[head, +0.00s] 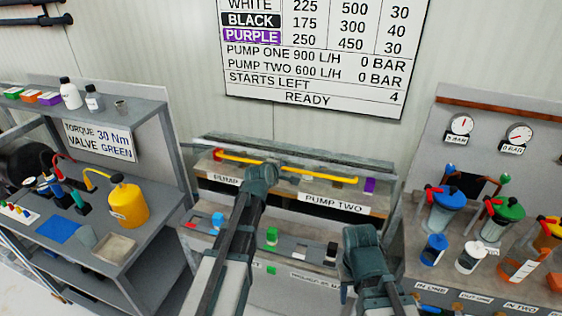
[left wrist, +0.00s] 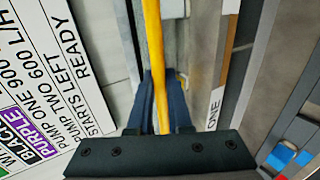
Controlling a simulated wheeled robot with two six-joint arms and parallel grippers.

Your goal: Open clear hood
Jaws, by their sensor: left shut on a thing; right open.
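The clear hood is hard to make out over the pump bench; its yellow handle bar (head: 322,175) runs across the bench front, above the PUMP ONE and PUMP TWO labels. My left gripper (head: 265,170) is shut on this bar near its middle. In the left wrist view the yellow bar (left wrist: 153,50) passes between the dark fingers of the left gripper (left wrist: 156,105). I cannot tell whether the hood is raised at all. My right gripper (head: 362,238) is open and empty, in front of the bench on the right, apart from the bar.
A left shelf bench holds a yellow canister (head: 128,204) and a torque sign (head: 98,141). A right bench carries jars with blue (head: 445,212) and green lids and gauges. A wall board (head: 312,55) reads READY. Small coloured blocks, including a green one (head: 271,237), lie on the front ledge.

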